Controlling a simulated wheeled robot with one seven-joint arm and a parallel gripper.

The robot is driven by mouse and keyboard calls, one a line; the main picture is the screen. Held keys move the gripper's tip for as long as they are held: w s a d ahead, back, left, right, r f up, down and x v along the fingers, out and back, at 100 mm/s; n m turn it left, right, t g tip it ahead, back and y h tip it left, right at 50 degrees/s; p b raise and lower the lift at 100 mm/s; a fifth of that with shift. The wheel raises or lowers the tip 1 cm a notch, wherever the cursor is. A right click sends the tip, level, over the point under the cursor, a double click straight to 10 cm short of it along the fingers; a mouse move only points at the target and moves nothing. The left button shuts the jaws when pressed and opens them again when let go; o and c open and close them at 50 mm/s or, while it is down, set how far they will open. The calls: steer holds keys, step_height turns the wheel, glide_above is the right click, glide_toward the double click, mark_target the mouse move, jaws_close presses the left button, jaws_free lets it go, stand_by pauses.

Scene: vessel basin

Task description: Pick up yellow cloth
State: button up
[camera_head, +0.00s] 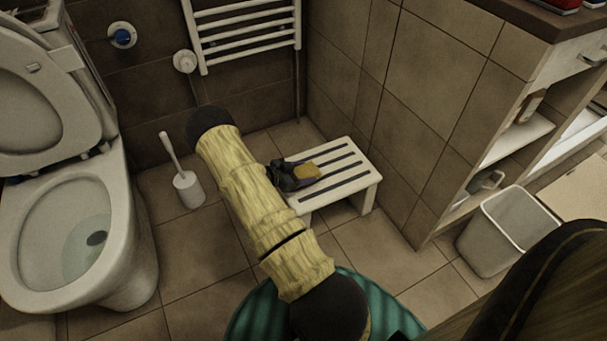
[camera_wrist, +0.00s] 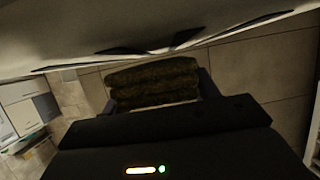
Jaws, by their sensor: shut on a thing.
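In the wrist view the cloth (camera_wrist: 153,82) looks like a dark, folded, brownish bundle between the two fingers. My gripper (camera_head: 301,174) is shut on the cloth, which sits between its fingertips. In the head view my arm hides the left end of the stool. I cannot tell whether the cloth still touches the stool top.
The white stool (camera_head: 352,176) stands by a tiled wall. A toilet (camera_head: 79,238) is at left, with a toilet brush (camera_head: 187,188) beside it. A bin (camera_head: 507,231) stands at right by open shelves (camera_head: 520,137). A towel radiator (camera_head: 246,36) hangs at the back.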

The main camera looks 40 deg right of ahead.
mark_target(303, 172)
step_height(303, 172, up, 8)
steer(key=p, duration=0.4)
steer(key=shift+r, duration=0.25)
steer(key=shift+r, duration=0.1)
